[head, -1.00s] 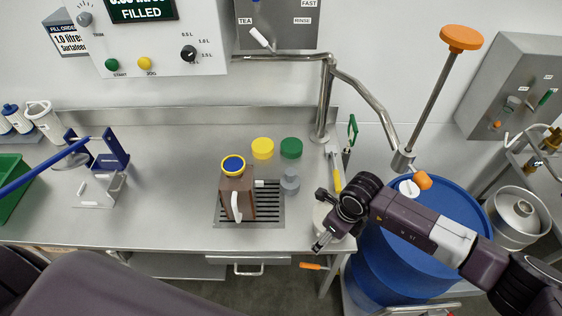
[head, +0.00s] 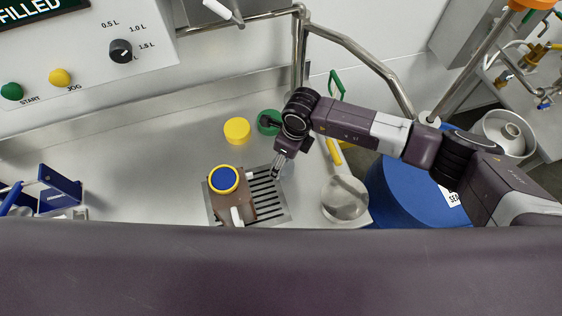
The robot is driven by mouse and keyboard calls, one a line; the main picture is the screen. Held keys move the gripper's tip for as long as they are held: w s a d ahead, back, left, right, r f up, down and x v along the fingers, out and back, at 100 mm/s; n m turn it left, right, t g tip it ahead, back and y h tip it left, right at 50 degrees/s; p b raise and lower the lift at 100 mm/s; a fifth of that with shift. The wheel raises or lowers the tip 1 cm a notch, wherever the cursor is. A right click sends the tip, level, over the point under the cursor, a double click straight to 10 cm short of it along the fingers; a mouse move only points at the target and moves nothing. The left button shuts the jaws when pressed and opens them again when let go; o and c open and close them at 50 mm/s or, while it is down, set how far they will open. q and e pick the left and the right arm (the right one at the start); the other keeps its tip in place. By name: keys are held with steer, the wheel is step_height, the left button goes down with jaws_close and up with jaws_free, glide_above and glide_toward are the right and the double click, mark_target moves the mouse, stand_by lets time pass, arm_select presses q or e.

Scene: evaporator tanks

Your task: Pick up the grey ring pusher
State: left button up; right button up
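The grey ring pusher cannot be made out now; in the earlier head view a small grey piece stood at the back right of the drain grate (head: 268,202). My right gripper (head: 276,172) is now over that area, pointing down at the grate's back edge, and its wrist covers the spot. The fingers are small and partly overlapped, so I cannot tell whether they are open or touch anything. My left gripper is not in view.
A brown jug (head: 233,206) with a blue, yellow-rimmed top (head: 223,180) stands left of my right gripper. Yellow (head: 237,130) and green (head: 268,121) caps lie behind. A round strainer (head: 345,198) and a blue drum (head: 412,197) are to the right.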

mark_target(287, 171)
steer(key=shift+a+f, duration=0.1)
steer(key=shift+f, duration=0.35)
steer(key=shift+w+a+f, duration=0.1)
steer(key=shift+f, duration=0.1)
steer(key=f+b, duration=0.3)
steer(key=f, duration=0.1)
steer(key=shift+w+a+f, duration=0.1)
steer(key=shift+w+a, duration=0.25)
steer(key=shift+w+f+b, duration=0.1)
steer(key=shift+f+b, duration=0.15)
steer(key=shift+b, duration=0.15)
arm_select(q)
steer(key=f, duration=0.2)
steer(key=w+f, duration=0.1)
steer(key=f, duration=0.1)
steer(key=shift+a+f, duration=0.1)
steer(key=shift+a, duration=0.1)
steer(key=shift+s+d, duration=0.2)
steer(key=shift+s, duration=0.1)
arm_select(e)
steer(key=shift+r, duration=0.1)
steer(key=c, duration=1.3)
